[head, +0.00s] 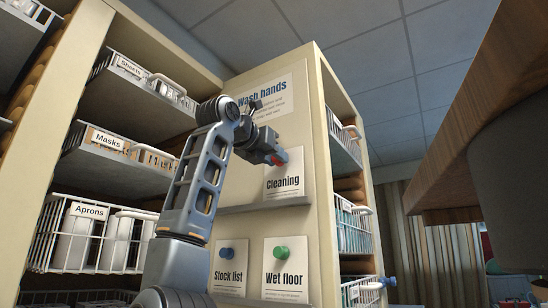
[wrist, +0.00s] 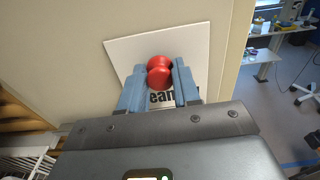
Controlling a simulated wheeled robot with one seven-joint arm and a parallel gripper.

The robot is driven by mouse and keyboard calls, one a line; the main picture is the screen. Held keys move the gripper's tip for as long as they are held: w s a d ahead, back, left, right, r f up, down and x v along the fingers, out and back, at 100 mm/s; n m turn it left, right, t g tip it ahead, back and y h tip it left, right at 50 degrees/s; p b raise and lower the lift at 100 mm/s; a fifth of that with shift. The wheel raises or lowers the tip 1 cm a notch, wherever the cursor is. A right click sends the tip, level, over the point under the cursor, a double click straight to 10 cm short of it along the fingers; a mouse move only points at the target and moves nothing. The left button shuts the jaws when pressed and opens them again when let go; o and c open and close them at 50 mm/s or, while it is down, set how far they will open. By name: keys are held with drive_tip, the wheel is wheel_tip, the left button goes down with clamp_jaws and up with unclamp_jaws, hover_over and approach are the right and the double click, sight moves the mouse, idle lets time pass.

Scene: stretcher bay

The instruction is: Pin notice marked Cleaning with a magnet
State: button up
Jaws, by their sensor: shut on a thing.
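The notice marked Cleaning (head: 284,184) is a white sheet standing upright against the cream end panel, above a narrow ledge. My gripper (head: 275,159) is at its upper part, shut on a red magnet (head: 282,156). In the wrist view the red magnet (wrist: 159,72) sits between the two blue-grey fingers of my gripper (wrist: 159,84), in front of the white notice (wrist: 128,50). The fingers hide much of the notice's lettering there. I cannot tell whether the magnet touches the sheet.
Below the ledge (head: 265,205), a blue magnet (head: 227,253) is on the Stock list notice (head: 229,276) and a green one (head: 280,253) on the Wet floor notice (head: 286,280). A Wash hands poster (head: 268,97) is above. Shelves with wire baskets (head: 92,232) flank the panel. A wooden edge (head: 470,120) overhangs at right.

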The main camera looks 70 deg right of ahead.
drive_tip(key=shift+s+d, duration=0.1)
drive_tip(key=shift+d, duration=0.4)
idle(0.8)
drive_tip(key=o, duration=1.3)
drive_tip(key=shift+v, duration=3.5)
